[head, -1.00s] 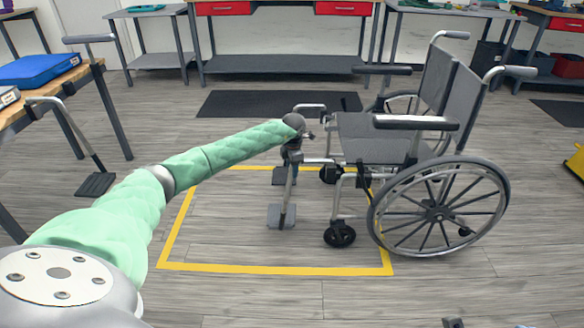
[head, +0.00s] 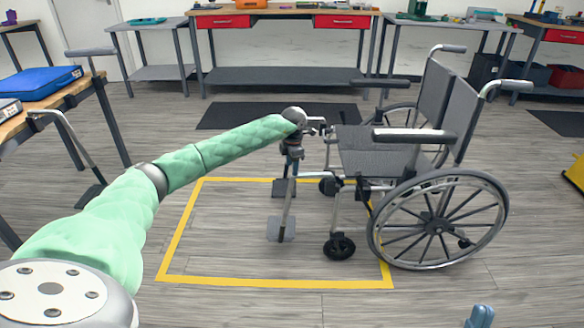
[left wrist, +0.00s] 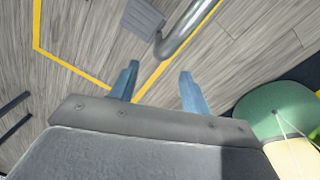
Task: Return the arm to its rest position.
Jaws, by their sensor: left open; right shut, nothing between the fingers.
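The wheelchair (head: 385,160) stands at the right side of a yellow floor outline. Its footrest (head: 281,228) hangs at the front on a grey tube. My left arm reaches in with green sleeves, and my left gripper (head: 292,165) is at the upper part of the footrest, partly hidden. In the left wrist view my left gripper (left wrist: 158,80) is open with two blue fingers apart. The footrest tube (left wrist: 188,28) passes just beyond the fingertips, with nothing seen held. My right gripper (head: 480,317) only shows as a blue tip at the bottom edge, shut and empty.
A wooden bench (head: 60,98) with a blue case (head: 40,81) stands at the left; another footrest-like part hangs at its edge. Worktables line the back wall. A dark mat (head: 275,115) lies behind the chair. The outlined floor (head: 215,240) left of the footrest is clear.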

